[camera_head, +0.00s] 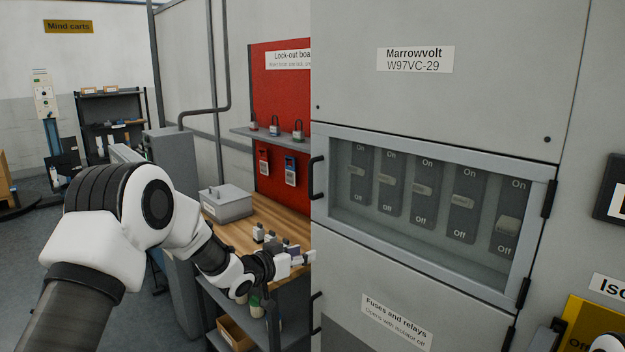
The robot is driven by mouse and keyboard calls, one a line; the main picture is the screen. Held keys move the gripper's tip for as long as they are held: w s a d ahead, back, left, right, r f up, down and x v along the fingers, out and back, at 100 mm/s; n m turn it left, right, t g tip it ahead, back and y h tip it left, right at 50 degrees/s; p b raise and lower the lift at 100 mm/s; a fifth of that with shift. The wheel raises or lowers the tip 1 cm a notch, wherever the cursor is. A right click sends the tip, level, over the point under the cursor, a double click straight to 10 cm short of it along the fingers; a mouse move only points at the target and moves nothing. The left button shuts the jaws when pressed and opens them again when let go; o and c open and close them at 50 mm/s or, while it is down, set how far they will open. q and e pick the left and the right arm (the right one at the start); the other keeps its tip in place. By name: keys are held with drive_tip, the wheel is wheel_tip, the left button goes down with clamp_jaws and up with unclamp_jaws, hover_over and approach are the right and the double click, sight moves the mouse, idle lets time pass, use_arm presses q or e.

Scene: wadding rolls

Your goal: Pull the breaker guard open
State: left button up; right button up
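The breaker guard (432,149) is a grey-framed clear window on the front of the grey cabinet. It looks shut over a row of several breaker switches (422,190). Its dark handle (318,178) is on the left side, and black hinges (549,198) are on the right. My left gripper (292,260) is below and left of the handle, apart from it, in front of the workbench. Its fingers are small and overlap the clutter behind, so I cannot tell how far they are open.
A lower door labelled "Fuses and relays" (397,318) has its own handle (316,312). Left of the cabinet are a wooden workbench (238,232) with a grey box (227,203) and a red lock-out board (275,95). A yellow panel (590,322) is at the lower right.

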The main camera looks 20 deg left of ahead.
sight(309, 174)
use_arm(q)
wheel_tip(309, 174, up, 18)
drive_tip(key=a+t+p, duration=0.1)
drive_tip(key=a+t, duration=0.2)
drive_tip(key=shift+m, duration=0.3)
drive_tip(key=p+x, duration=0.3)
drive_tip(key=x, duration=0.6)
drive_tip(key=shift+d, duration=0.15)
use_arm(e)
wheel_tip(309, 174, up, 5)
drive_tip(key=shift+r, duration=0.1)
use_arm(q)
drive_tip(key=shift+s, duration=0.1)
clamp_jaws()
